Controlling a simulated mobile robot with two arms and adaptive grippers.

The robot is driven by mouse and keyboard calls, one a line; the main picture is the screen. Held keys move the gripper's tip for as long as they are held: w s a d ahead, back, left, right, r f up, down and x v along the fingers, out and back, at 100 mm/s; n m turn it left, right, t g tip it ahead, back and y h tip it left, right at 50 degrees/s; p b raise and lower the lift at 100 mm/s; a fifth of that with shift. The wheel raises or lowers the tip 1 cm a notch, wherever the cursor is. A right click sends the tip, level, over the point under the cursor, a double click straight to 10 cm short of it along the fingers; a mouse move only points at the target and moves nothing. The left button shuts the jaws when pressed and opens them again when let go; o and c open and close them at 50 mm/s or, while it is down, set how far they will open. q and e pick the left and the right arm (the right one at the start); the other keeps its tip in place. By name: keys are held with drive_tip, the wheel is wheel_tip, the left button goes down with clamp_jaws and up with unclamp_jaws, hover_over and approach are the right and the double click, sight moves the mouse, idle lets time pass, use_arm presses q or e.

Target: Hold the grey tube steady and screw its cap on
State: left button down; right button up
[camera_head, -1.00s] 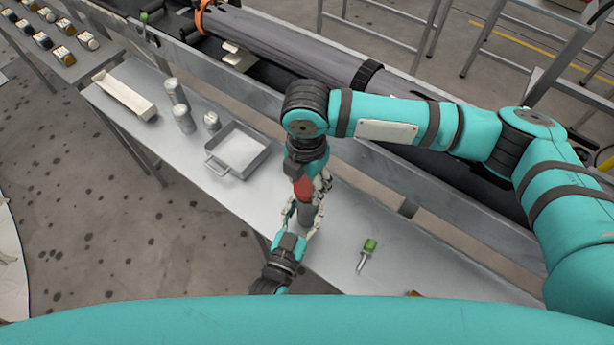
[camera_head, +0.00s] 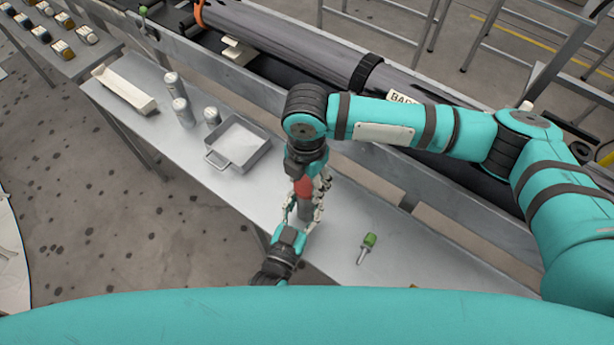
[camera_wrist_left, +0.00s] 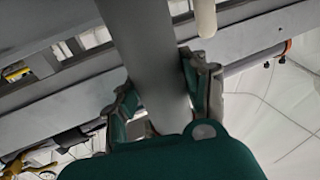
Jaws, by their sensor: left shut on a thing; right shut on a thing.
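The grey tube (camera_head: 305,211) stands upright between my two grippers over the near side of the metal table. My left gripper (camera_head: 299,218) comes from below and is shut around the tube. In the left wrist view the tube (camera_wrist_left: 148,50) runs up between the two fingers of my left gripper (camera_wrist_left: 163,100). My right gripper (camera_head: 310,190) points down from above and is shut at the tube's upper end.
On the table (camera_head: 345,215) lie a green-handled screwdriver (camera_head: 368,243), a square metal tray (camera_head: 262,160), a long white tray (camera_head: 128,92) and a few grey cylinders (camera_head: 182,112). A rail with a dark pipe (camera_head: 290,45) runs behind. The table right of the tube is mostly clear.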

drive_tip(key=shift+f, duration=0.55)
idle(0.5)
